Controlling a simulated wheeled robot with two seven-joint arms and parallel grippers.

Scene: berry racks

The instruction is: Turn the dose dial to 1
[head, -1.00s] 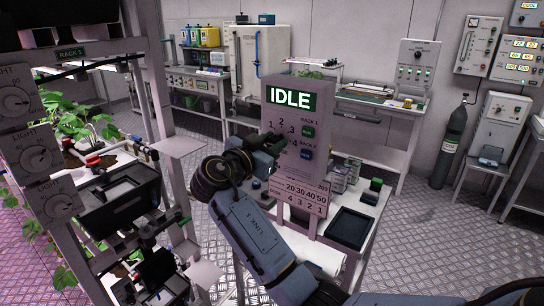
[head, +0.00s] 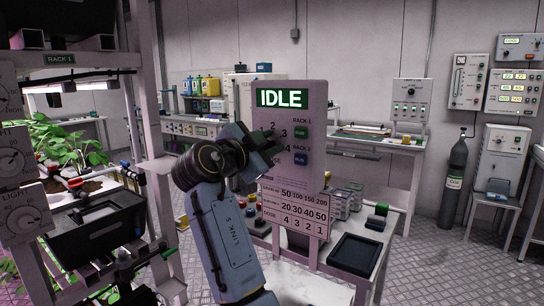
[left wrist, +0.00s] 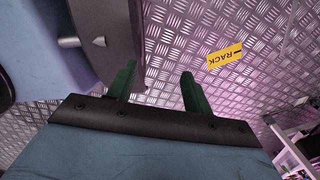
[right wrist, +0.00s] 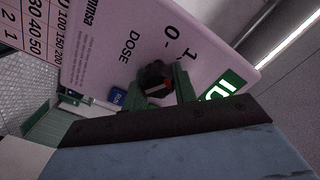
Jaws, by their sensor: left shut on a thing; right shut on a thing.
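The dosing panel (head: 317,135) reads IDLE and faces me; in the right wrist view its face (right wrist: 110,45) shows the word DOSE and the numerals 0 and 1. The dose dial (right wrist: 155,75) is a dark knob with a red and white mark; I cannot tell which number the mark points to. My right gripper (right wrist: 157,92) has its green fingers on either side of the dial, shut on it. In the head view, my right arm hides the dial and fingertips. My left gripper (left wrist: 158,85) shows two green fingers apart, with only floor visible between them.
A dose chart (head: 293,209) hangs below the panel. A black tray (head: 355,255) and small boxes stand on the bench beside it. A plant rack (head: 150,120) stands at left. A yellow RACK label (left wrist: 225,56) lies beyond the left fingers. Open floor is at right.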

